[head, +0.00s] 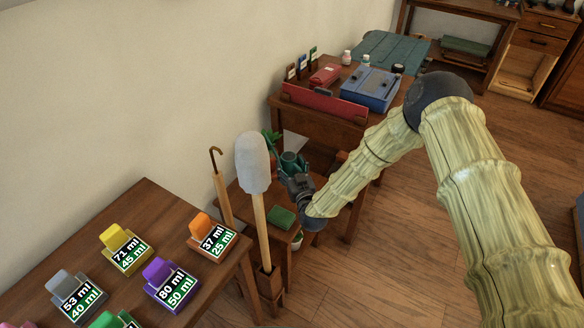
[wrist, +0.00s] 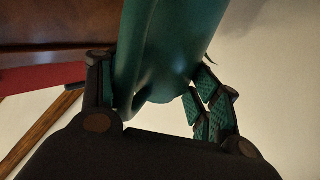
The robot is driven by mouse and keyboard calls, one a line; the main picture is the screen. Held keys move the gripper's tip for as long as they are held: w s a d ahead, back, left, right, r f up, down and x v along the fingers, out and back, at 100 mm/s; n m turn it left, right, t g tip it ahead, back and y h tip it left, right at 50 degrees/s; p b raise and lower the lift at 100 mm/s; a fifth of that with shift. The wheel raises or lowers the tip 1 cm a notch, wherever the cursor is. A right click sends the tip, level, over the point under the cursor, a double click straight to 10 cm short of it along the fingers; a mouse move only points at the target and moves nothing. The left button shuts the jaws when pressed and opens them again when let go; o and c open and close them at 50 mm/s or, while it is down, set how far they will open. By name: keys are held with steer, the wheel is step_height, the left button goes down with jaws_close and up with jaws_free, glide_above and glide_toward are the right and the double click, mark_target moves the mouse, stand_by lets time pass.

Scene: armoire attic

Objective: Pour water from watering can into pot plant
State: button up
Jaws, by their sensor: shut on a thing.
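The dark green watering can (head: 292,163) is held by my gripper (head: 297,184) above a small wooden stand, beside a grey-headed pole. In the wrist view, the smooth green can (wrist: 175,45) fills the middle, with the fingers of my gripper (wrist: 160,100) on either side of its lower part. The can looks tilted in that view; its spout cannot be made out. Green leaves (head: 270,136) show just behind the can in the head view, their pot hidden. A small white pot with some green (head: 297,240) shows low beside the stand, partly hidden.
A green block (head: 282,217) lies on the stand below my gripper. The grey-headed pole (head: 252,165) and a hooked cane (head: 221,190) stand close left. A table with labelled boxes (head: 125,250) is at front left; a cluttered desk (head: 275,101) is behind. Floor at right is open.

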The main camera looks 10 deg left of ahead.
mark_target(292, 176)
steer(key=shift+f+b, duration=1.35)
steer(key=shift+f, duration=1)
steer(key=shift+w+r+p, duration=0.1)
steer(key=shift+r+p, duration=0.25)
steer(key=shift+p, duration=0.05)
steer(key=shift+d+r+n+g+h+p, duration=0.1)
steer(key=shift+r+n+g+h+p, duration=0.25)
steer(key=shift+r+p, duration=0.6)
steer(key=shift+r+n+g+h+p, duration=0.15)
steer(key=shift+r+g+p, duration=0.4)
steer(key=shift+p, duration=0.8)
steer(key=shift+r+g+h+p, duration=0.45)
steer(key=shift+r+p, duration=0.5)
steer(key=shift+p, duration=0.3)
stand_by(1.7)
